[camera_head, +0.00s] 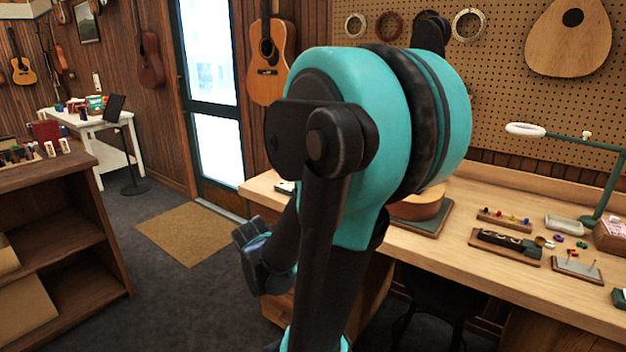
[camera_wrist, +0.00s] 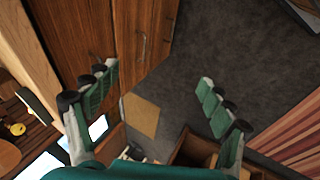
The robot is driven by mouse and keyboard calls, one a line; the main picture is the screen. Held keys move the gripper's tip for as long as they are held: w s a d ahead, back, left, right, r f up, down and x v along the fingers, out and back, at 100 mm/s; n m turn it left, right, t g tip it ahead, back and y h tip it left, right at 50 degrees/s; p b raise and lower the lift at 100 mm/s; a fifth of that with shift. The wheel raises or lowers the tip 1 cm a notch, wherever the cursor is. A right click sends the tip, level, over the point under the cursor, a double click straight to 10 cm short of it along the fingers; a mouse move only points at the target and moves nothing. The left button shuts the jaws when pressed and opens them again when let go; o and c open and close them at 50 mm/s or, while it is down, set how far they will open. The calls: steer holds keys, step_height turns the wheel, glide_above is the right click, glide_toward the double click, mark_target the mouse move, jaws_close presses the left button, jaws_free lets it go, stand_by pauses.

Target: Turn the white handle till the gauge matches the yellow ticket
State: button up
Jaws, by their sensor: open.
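I cannot make out the white handle, the gauge or the yellow ticket in either view. My gripper (camera_wrist: 160,100) is open in the wrist view, its two green-padded fingers wide apart with nothing between them. Behind the fingers are wooden fronts and the grey floor, so it is not at any of the task's objects. In the head view my raised teal and black arm covers the middle of the picture and hides part of the workbench (camera_head: 520,281).
Small parts and a green lamp (camera_head: 599,190) occupy the workbench's right side. A guitar (camera_head: 268,60) hangs beside the glass door (camera_head: 213,90). A wooden shelf unit (camera_head: 62,240) stands at left.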

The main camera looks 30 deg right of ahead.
steer(key=w+d+r+n+t+h, duration=0.1)
steer(key=w+d+r+n+h, duration=0.5)
steer(key=w+d+n, duration=0.25)
steer(key=w+d+r+n+t+h, duration=0.1)
steer(key=w+d+r+n+h, duration=0.6)
steer(key=w+d+n, duration=0.15)
steer(key=x, duration=1.7)
steer(key=shift+w+d+f, duration=0.3)
steer(key=shift+w, duration=0.1)
steer(key=c, duration=1.1)
steer(key=shift+c, duration=0.3)
